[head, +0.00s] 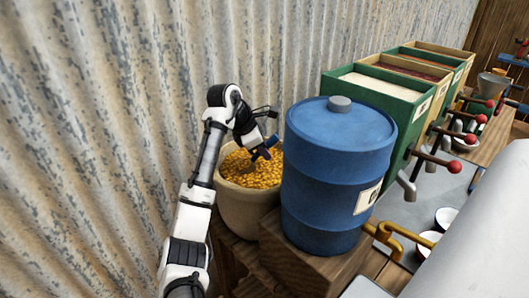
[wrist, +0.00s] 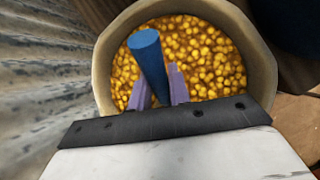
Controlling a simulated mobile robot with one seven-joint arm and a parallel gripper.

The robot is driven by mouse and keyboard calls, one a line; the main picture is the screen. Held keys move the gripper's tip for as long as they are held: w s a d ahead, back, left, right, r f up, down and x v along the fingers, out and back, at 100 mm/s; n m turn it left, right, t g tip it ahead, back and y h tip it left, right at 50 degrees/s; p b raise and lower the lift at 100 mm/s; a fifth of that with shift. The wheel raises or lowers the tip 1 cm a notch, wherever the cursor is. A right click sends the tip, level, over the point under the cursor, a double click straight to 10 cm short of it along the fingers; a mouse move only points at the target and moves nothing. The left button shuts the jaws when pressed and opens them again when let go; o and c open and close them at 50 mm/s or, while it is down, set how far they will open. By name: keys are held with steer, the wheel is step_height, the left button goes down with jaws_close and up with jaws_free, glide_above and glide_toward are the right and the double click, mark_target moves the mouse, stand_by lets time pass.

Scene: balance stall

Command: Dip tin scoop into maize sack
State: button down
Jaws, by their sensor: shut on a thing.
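The maize sack (head: 243,213) is a round, pale, open-topped container of yellow kernels, left of the blue barrel; it also shows in the wrist view (wrist: 104,70). The tin scoop's blue handle (wrist: 147,50) stands up between my lilac fingers. My gripper (wrist: 158,88) is shut on this handle, over the maize. In the head view my gripper (head: 262,150) reaches down inside the sack's mouth, close to the kernels. The scoop's bowl is hidden in both views, so I cannot tell how deep it sits in the maize.
A blue barrel (head: 335,175) with a yellow tap stands right beside the sack. Green bins (head: 385,105) with red-knobbed levers line the back right. A corrugated metal wall (head: 100,130) rises close on the left. White cups (head: 446,216) stand on the counter at right.

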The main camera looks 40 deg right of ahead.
steer(key=shift+r, duration=0.9)
steer(key=shift+s+d+r, duration=0.15)
steer(key=shift+d+r, duration=0.1)
steer(key=shift+r, duration=0.35)
steer(key=shift+s+d+r, duration=0.15)
steer(key=shift+d+r, duration=0.05)
steer(key=shift+r, duration=0.35)
steer(key=shift+s+d+r, duration=0.15)
steer(key=shift+d+r, duration=0.1)
steer(key=shift+r, duration=0.35)
steer(key=shift+r, duration=0.1)
